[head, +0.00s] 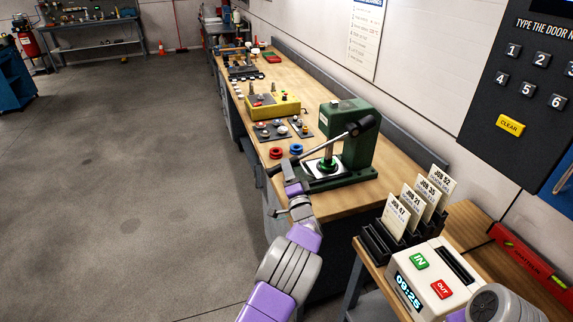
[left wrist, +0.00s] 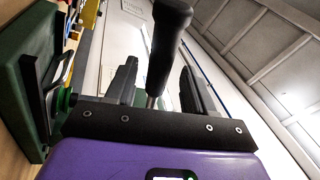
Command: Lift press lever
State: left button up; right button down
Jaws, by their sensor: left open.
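The green press (head: 357,150) stands on the wooden bench. Its lever (head: 328,142) slopes from the black hub on the upper right down to the left. My left gripper (head: 290,167) is open at the lever's lower left end, left of the press. In the left wrist view, the lever's black grip (left wrist: 168,50) shows between the two dark fingers, with a gap on each side. I cannot tell how deep it sits between them. The green press (left wrist: 25,85) shows at the left edge there. My right gripper is not in view.
A yellow control box (head: 272,106), red ring (head: 276,153) and blue ring (head: 296,149) lie farther back on the bench. A card rack (head: 380,243) and a time clock (head: 437,283) stand at the front right. The floor left of the bench is clear.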

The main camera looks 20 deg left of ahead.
pick_arm(q)
jog(key=shift+x, duration=1.5)
grip_shut()
